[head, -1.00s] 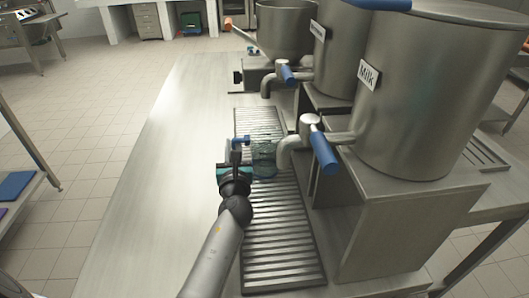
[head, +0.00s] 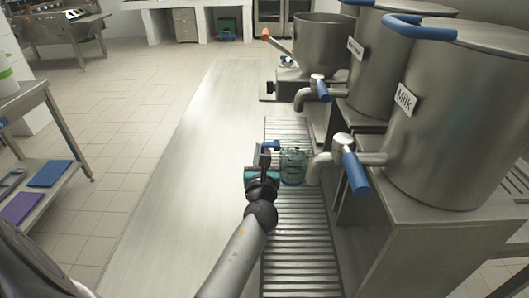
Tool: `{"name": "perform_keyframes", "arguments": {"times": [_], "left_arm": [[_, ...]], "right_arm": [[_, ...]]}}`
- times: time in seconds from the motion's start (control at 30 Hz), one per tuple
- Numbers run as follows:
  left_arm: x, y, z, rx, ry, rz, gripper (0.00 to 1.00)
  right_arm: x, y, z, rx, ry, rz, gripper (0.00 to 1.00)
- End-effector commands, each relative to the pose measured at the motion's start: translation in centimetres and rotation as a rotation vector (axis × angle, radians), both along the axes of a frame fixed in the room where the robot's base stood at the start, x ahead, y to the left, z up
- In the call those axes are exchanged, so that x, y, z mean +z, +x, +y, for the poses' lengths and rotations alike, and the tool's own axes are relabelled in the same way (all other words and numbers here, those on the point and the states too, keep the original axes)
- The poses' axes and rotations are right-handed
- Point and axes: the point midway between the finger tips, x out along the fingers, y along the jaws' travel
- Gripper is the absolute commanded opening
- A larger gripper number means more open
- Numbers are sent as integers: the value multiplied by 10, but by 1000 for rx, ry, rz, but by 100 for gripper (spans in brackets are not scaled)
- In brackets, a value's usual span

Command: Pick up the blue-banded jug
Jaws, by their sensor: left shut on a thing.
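A clear, blue-green tinted jug (head: 293,168) is over the slatted drip grate (head: 296,240), close beside the spout of the milk urn (head: 455,120). A distinct blue band on it is too small to make out. My left gripper (head: 268,163) is at the jug's left side, shut on it, with the fingers partly hidden by the wrist. I cannot tell whether the jug's base touches the grate. My right gripper is not in view.
The milk tap has a blue lever (head: 355,174) just right of the jug. A second urn (head: 368,70) and a steel hopper (head: 322,40) stand behind. The steel counter (head: 180,170) left of my arm is clear. A side table (head: 25,97) with a lower shelf stands at the far left.

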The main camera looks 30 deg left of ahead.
Motion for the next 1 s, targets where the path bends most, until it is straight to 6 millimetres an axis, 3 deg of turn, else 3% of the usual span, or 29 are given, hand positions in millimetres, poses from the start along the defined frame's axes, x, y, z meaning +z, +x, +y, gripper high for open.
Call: {"name": "perform_keyframes", "arguments": {"times": [0.03, 0.17, 0.7, 1.0], "left_arm": [[12, 0, 0, -1, 2, -5, 0], [25, -2, -2, -3, 1, -4, 0], [18, -115, -71, -1, -3, -2, 0], [19, -147, -91, -2, -2, -3, 0]], "right_arm": [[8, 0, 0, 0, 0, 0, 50], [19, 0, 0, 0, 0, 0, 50], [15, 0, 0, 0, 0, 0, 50], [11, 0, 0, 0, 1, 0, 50]]}}
